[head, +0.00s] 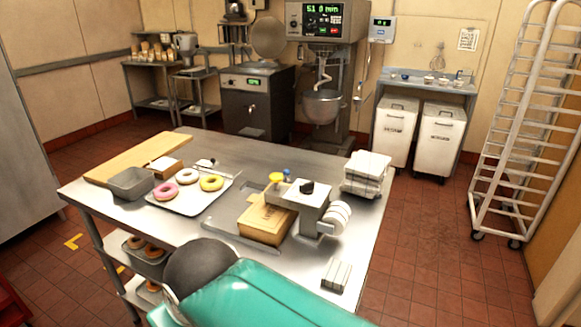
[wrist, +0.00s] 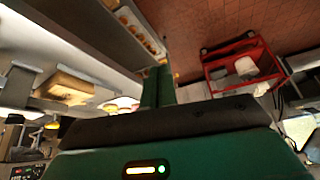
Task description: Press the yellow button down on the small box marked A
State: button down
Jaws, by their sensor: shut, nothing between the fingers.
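In the head view a yellow button (head: 276,178) stands up behind a cardboard box, beside a grey machine (head: 302,196) on the steel table. The small box under the button is mostly hidden, and I cannot read a letter A. In the wrist view a yellow spot (wrist: 52,126) shows at the lower left; I cannot tell whether it is the same button. My gripper (wrist: 157,86) shows green fingers together and empty in the wrist view, well apart from the tabletop things. In the head view my teal arm fills the bottom, and the fingers are out of sight.
The steel table (head: 218,225) holds a tray (head: 185,205) of doughnuts, a grey bin (head: 131,184), a cardboard box (head: 264,222) and stacked white packs (head: 366,174). A small blue-topped item (head: 287,174) stands next to the yellow button. A red cart (wrist: 243,68) shows in the wrist view.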

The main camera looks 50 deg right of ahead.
jog(key=shift+s+d, duration=0.3)
jog(key=shift+d, duration=0.05)
jog(key=w+d+r+n+g, duration=0.1)
jog(key=w+d+r, duration=0.3)
jog(key=w+d, duration=0.5)
jog(key=w+d+r+n, duration=0.1)
jog(key=w+d+r, duration=0.2)
jog(key=w+d, duration=0.65)
jog(key=s+d+r+t+y, duration=0.1)
jog(key=s+d+r+t, duration=0.1)
jog(key=d, duration=1.1)
jog(key=s+d+r+n+t+y, duration=0.1)
jog(key=s+d+r+t, duration=0.1)
jog(key=d, duration=1.1)
jog(key=shift+v, duration=1)
